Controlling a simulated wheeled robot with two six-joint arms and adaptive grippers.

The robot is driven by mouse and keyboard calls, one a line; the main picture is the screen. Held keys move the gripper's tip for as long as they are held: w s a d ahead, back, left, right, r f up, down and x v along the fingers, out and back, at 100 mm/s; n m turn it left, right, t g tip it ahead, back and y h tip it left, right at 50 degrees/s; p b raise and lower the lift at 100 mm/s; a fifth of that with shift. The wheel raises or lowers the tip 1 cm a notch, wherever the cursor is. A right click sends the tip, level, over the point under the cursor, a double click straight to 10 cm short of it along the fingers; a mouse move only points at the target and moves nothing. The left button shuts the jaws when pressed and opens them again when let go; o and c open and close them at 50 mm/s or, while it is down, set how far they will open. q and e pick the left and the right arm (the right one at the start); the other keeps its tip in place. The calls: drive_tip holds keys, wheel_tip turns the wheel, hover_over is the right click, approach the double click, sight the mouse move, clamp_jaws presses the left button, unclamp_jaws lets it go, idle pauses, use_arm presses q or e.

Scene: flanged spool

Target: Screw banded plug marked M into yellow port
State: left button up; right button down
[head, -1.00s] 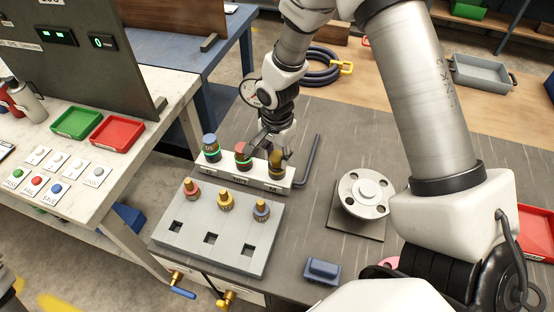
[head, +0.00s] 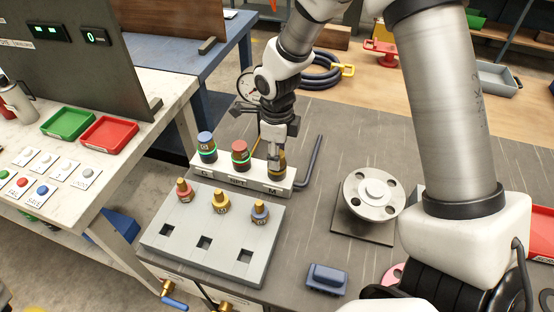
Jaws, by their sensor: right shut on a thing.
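A white rack (head: 225,176) holds three upright dark plugs. The left one has a blue cap (head: 206,138), and the middle one has a red cap (head: 240,147). The right plug (head: 278,172), dark with a yellowish band, stands over the rack label M. My right gripper (head: 277,152) comes down from above and is shut on this plug's top, hiding much of it. The plug still looks seated in the rack. My left gripper is out of view.
A dark hex key (head: 312,160) lies just right of the rack. A round flange (head: 373,194) on a plate and a blue block (head: 326,279) are farther right. Square holes line the grey block's front.

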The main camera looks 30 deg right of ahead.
drive_tip(key=c, duration=0.7)
unclamp_jaws()
drive_tip(key=shift+o, duration=0.2)
